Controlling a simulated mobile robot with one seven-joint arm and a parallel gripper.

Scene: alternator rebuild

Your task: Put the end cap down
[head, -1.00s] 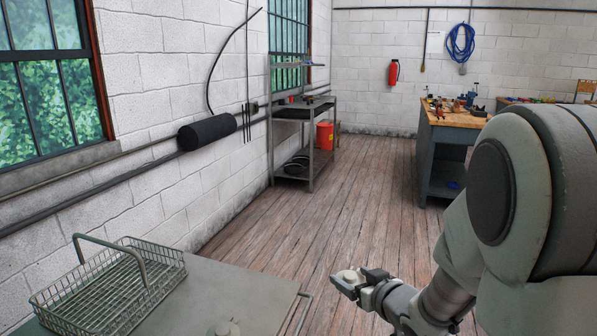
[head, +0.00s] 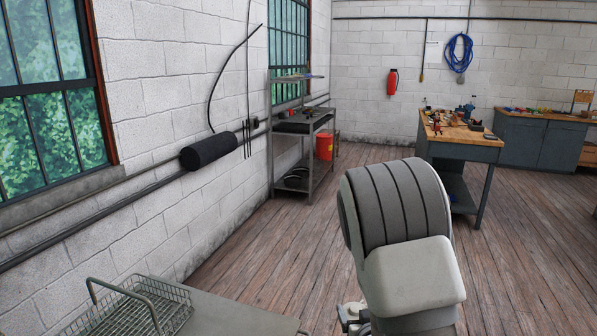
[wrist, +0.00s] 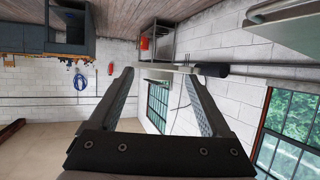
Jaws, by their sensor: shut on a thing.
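My gripper (head: 350,316) shows only in part at the bottom edge of the head view, beside my large arm link. In the head view my arm and the frame edge hide most of the gripper, so the cap's tilt cannot be told. The gripper is to the right of the grey table (head: 215,312), close to its right end.
A wire basket (head: 130,308) stands on the grey table at the lower left. A metal shelf (head: 310,150) with a red bucket (head: 324,147) is against the left wall. A wood-topped workbench (head: 465,145) is at the right. The wooden floor (head: 270,240) between is clear.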

